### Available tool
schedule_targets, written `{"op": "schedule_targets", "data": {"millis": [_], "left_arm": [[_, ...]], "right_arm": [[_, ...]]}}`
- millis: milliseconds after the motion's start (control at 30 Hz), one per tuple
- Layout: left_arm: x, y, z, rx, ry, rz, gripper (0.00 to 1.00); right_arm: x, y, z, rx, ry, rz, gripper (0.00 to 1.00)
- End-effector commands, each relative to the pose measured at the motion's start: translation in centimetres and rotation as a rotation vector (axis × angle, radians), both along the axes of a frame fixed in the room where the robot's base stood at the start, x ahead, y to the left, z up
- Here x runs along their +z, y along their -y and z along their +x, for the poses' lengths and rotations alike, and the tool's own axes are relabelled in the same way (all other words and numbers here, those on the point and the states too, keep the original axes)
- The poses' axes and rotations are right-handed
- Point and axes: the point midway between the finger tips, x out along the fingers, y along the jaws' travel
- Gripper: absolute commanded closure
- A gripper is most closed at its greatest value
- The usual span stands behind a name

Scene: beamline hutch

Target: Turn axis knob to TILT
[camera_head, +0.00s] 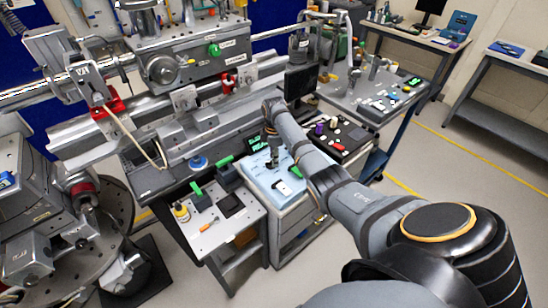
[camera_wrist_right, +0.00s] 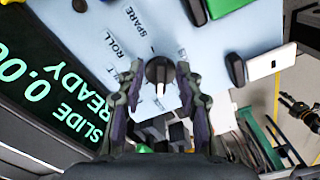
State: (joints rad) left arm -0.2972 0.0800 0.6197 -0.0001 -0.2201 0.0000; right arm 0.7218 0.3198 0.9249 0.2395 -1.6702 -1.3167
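The axis knob (camera_wrist_right: 160,72) is a round black knob on a pale blue panel, with a white pointer line toward the bottom of the right wrist view. The printed labels ROLL (camera_wrist_right: 118,48) and SPARE (camera_wrist_right: 137,20) lie up and left of it; another label is mostly hidden by a finger. No full TILT label is readable. My right gripper (camera_wrist_right: 160,80) is open, with one finger on each side of the knob and a narrow gap seeming to show. In the head view my right gripper (camera_head: 272,156) points down over the panel (camera_head: 258,174). My left gripper is not in view.
A dark display (camera_wrist_right: 55,85) reading SLIDE and READY in green stands beside the panel. A small table (camera_head: 222,236) with an orange-handled tool (camera_head: 210,224) stands left of the panel.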

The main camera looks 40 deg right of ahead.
Motion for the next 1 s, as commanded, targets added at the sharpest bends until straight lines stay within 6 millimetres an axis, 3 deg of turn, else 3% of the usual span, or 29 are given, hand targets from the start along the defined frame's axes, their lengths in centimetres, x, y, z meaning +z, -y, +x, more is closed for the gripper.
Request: {"op": "schedule_targets", "data": {"millis": [100, 367, 633, 1000], "left_arm": [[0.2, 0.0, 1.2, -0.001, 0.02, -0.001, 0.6], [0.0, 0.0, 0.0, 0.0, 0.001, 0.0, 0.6], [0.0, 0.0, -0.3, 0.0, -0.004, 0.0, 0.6], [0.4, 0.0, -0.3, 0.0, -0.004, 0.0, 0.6]], "right_arm": [[-0.7, 0.0, 0.0, 0.0, 0.0, 0.0, 0.64], [-0.8, 0.0, 0.0, 0.001, 0.001, 0.0, 0.66], [-0.8, 0.0, 0.0, 0.0, 0.0, 0.0, 1.0], [-0.7, 0.0, -0.1, -0.025, -0.001, 0.0, 1.0]]}}
